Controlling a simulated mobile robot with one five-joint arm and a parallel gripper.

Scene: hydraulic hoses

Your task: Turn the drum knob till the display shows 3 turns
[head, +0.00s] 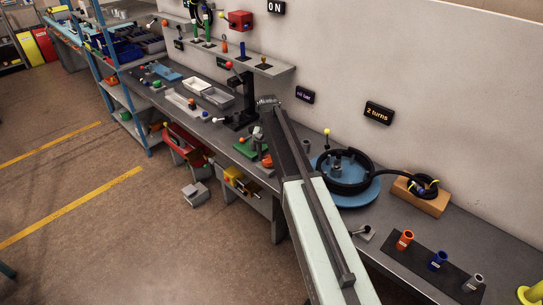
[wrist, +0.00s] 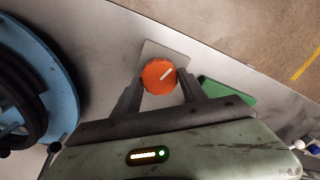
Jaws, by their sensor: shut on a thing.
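The drum knob (wrist: 157,78) is a round orange disc with a pale pointer line, on a light grey square plate (wrist: 178,50). The pointer slants toward the upper right in the wrist view. My gripper (wrist: 159,84) has one finger on each side of the knob and is shut on it. The display (head: 378,112) on the wall reads "2 turns". The blue drum (head: 358,198) carries coiled black hose (head: 325,172); the drum also shows at the left of the wrist view (wrist: 70,75). In the head view my arm hides much of the knob area.
A green plate (wrist: 227,91) lies just right of the knob in the wrist view. A wooden block (head: 425,203) with a hose coil stands right of the drum. A black stand (head: 240,105) rises on the bench left of my arm. Another wall display (head: 305,95) hangs behind.

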